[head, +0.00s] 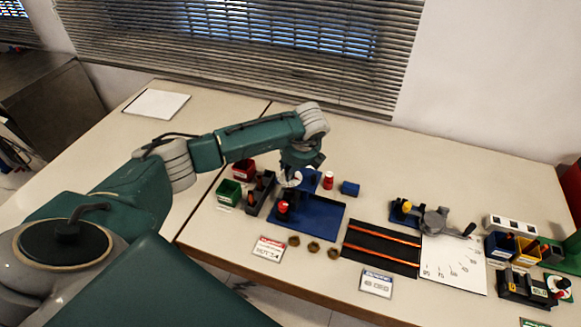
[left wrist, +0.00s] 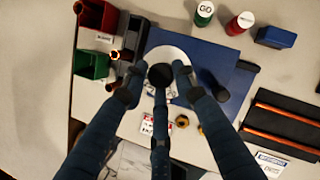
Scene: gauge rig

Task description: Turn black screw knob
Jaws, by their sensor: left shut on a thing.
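The black screw knob (left wrist: 160,75) shows as a dark round shape in the left wrist view, in front of a pale round dial (left wrist: 172,55) on a blue base. My left gripper (left wrist: 160,80) has its fingers around the knob and is shut on it. In the head view my left gripper (head: 291,172) is over the blue base (head: 318,215), and its wrist hides the knob there. My right gripper is in neither view.
Red (head: 243,170) and green (head: 229,192) bins stand left of the base. A red-and-white cylinder (head: 328,180) and a blue block (head: 349,188) stand behind it. Brass nuts (head: 313,247) lie in front. A black mat (head: 382,245) with copper rods lies to the right.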

